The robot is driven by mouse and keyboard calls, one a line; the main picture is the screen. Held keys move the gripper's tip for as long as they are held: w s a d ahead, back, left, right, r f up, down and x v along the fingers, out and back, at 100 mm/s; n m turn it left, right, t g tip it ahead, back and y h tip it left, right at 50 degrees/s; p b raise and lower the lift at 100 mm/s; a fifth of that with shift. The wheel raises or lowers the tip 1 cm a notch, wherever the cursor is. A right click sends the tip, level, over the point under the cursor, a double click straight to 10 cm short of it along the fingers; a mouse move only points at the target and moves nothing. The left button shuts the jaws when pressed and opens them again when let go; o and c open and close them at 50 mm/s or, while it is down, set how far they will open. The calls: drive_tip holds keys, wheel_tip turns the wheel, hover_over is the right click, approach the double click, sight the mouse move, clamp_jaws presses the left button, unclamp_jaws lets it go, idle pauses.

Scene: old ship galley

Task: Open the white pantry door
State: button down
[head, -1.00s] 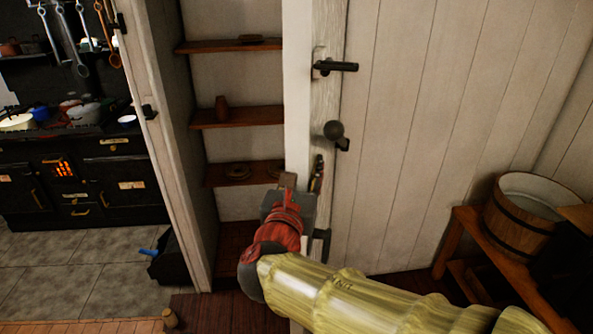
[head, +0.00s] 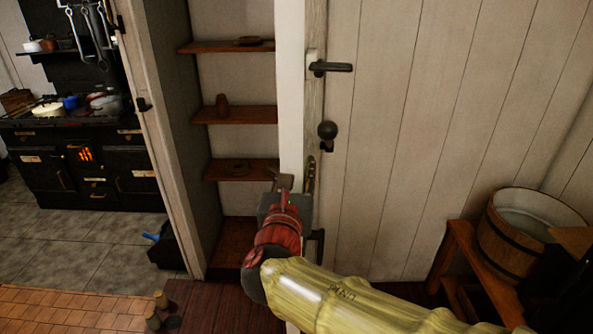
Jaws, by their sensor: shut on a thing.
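The white pantry door (head: 425,150) stands open on the right, with its panelled face and narrow free edge toward me. A black lever handle (head: 330,68) and a dark round knob (head: 327,130) are on it near that edge. My gripper (head: 296,178) is at the door's edge below the knob, with one finger on each side of it. It is shut on the door's edge. The finger on the far side is partly hidden, and my arm covers the lower part of the door.
Left of the door, the pantry's wooden shelves (head: 240,115) hold a few small items. A white door post (head: 160,130) bounds the opening. A black stove (head: 85,165) stands far left. A wooden tub (head: 520,235) on a bench is at right. Small objects (head: 158,308) lie on the floor.

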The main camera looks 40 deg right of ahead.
drive_tip(key=shift+r, duration=0.1)
drive_tip(key=c, duration=1.3)
unclamp_jaws()
drive_tip(key=shift+w, duration=0.1)
drive_tip(key=shift+v, duration=6)
